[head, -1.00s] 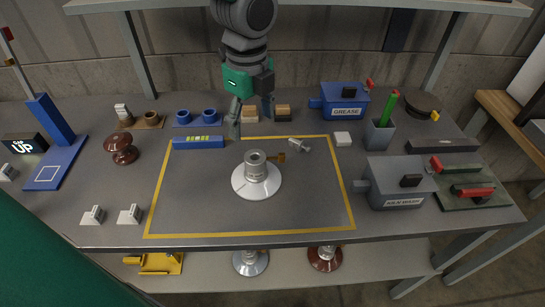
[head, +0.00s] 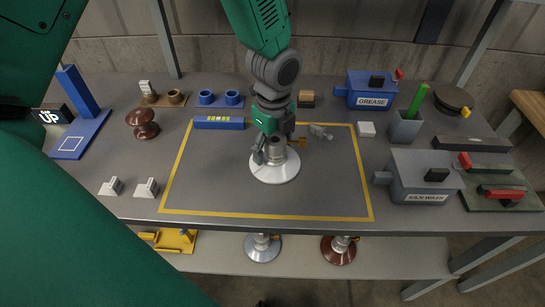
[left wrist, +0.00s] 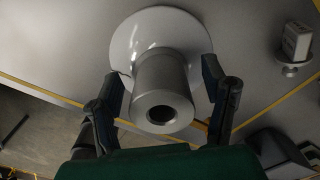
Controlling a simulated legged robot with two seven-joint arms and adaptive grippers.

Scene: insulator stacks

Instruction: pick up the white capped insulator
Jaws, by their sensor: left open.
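The white capped insulator (head: 272,173) stands upright inside the yellow outline on the workbench, its white disc below and grey metal cap on top. In the left wrist view the disc (left wrist: 142,28) and the cap with its round dark socket (left wrist: 160,92) fill the middle. My left gripper (head: 274,149) is open, pointing down over the insulator. Its two fingers also show in the left wrist view (left wrist: 161,80), one on each side of the cap, with visible gaps to it. The gripper hides part of the cap in the head view. My right gripper is out of view.
A brown insulator (head: 143,123) stands at left; a grey labelled box (head: 422,177) stands at right. The outlined area's front is clear.

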